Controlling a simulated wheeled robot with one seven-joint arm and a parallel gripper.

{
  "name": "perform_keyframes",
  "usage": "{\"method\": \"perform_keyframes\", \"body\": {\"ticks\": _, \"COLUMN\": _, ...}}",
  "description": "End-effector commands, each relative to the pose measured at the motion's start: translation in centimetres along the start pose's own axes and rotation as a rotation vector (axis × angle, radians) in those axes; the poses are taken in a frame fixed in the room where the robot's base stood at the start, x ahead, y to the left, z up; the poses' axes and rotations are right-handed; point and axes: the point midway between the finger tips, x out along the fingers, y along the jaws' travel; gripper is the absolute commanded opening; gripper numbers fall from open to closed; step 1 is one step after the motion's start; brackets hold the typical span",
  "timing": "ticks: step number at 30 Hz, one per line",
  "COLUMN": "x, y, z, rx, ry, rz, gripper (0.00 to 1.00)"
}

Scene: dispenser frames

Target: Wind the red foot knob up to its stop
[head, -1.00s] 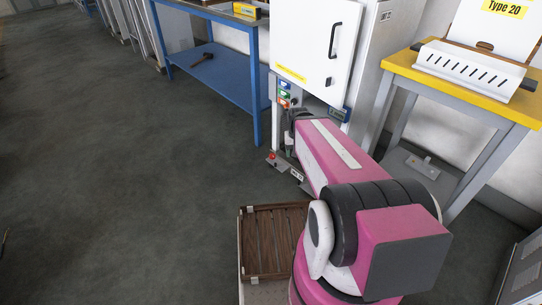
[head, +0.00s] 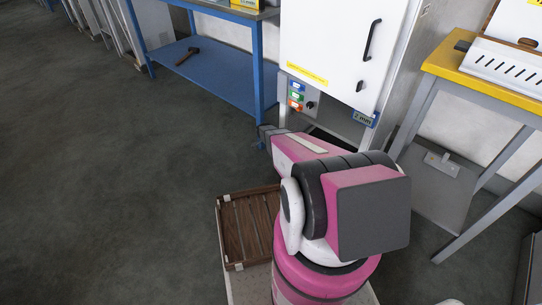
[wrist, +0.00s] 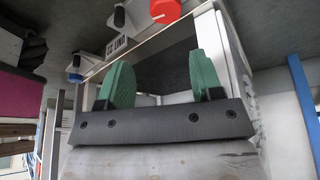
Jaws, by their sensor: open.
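The red foot knob (wrist: 166,10) shows at the top edge of the wrist view, partly cut off by the frame. It sits at the end of a pale labelled bar (wrist: 118,44). My gripper (wrist: 160,80) is open, its two green fingers apart with nothing between them. The knob appears above the gap between the fingers and apart from them. The white cabinet (head: 335,45) stands behind my arm.
A blue bench (head: 205,75) with a hammer (head: 188,57) on its lower shelf stands left of the cabinet. A yellow-topped table (head: 455,68) stands to the right. A brown slatted crate (head: 227,232) sits beside my arm. The floor at left is clear.

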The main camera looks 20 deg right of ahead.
Motion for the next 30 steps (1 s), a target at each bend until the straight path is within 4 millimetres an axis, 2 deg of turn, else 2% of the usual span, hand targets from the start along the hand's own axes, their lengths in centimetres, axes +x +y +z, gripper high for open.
{"method": "perform_keyframes", "body": {"ticks": 1, "x": 0.8, "y": -0.4, "z": 0.1, "rx": 0.020, "ry": 0.005, "rz": 0.000, "gripper": 0.60}}
{"method": "perform_keyframes", "body": {"ticks": 11, "x": 2.9, "y": -0.4, "z": 0.1, "rx": 0.043, "ry": 0.009, "rz": 0.001, "gripper": 0.60}}
{"method": "perform_keyframes", "body": {"ticks": 24, "x": 10.2, "y": -0.6, "z": 0.0, "rx": 0.042, "ry": 0.009, "rz": 0.000, "gripper": 0.60}}
{"method": "perform_keyframes", "body": {"ticks": 30, "x": 11.8, "y": -0.4, "z": 0.1, "rx": 0.041, "ry": 0.009, "rz": -0.001, "gripper": 0.60}}
